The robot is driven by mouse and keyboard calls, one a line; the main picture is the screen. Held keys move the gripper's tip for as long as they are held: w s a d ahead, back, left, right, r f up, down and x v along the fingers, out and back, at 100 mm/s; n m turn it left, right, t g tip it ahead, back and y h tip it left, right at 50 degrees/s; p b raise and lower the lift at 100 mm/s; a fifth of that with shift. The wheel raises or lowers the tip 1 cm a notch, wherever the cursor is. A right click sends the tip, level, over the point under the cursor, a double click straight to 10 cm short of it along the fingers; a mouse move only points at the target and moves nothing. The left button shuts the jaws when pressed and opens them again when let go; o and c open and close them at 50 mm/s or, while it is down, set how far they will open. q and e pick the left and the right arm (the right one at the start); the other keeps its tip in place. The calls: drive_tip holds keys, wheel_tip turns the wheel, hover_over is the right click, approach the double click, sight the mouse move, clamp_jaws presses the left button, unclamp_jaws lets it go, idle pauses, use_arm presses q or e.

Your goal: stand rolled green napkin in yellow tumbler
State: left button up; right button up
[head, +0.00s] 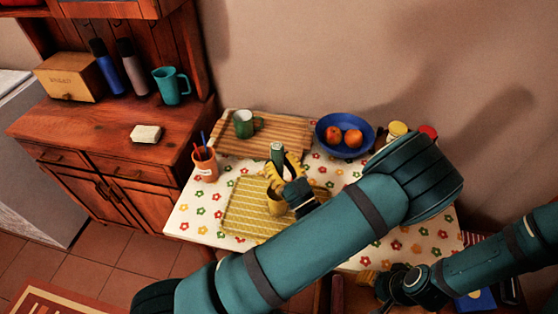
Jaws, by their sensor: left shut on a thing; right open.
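The rolled green napkin (277,151) stands roughly upright, its top showing above my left gripper (282,174). My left gripper is shut on the napkin. The yellow tumbler (276,208) stands on the yellow-green striped placemat (244,212), directly below the gripper in the picture. The napkin's lower end is hidden by the gripper, so I cannot tell whether it is inside the tumbler. My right gripper (369,278) is open and appears empty near the table's front right edge.
A wooden board (223,143) with a green mug (244,124) lies behind the placemat. A blue bowl (329,128) of fruit stands at the back. An orange pencil cup (205,165) is at left. Jars (397,130) stand behind my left arm, which hides much of the table's front.

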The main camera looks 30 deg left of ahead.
use_arm(q)
drive_tip(key=shift+f+b, duration=1.55)
drive_tip(key=shift+f, duration=0.5)
drive_tip(key=shift+f+b, duration=1.95)
drive_tip(key=shift+f, duration=0.3)
use_arm(e)
drive_tip(key=shift+f, duration=3.7)
use_arm(q)
drive_tip(key=o, duration=1)
drive_tip(key=shift+s+d+f, duration=0.2)
drive_tip(key=shift+d, duration=0.15)
drive_tip(key=s+d, duration=0.2)
drive_tip(key=d, duration=0.1)
drive_tip(key=s+d, duration=0.2)
drive_tip(key=d, duration=0.2)
drive_tip(key=s+d, duration=0.2)
drive_tip(key=d, duration=0.1)
drive_tip(key=shift+s+d, duration=0.15)
drive_tip(key=shift+d, duration=0.15)
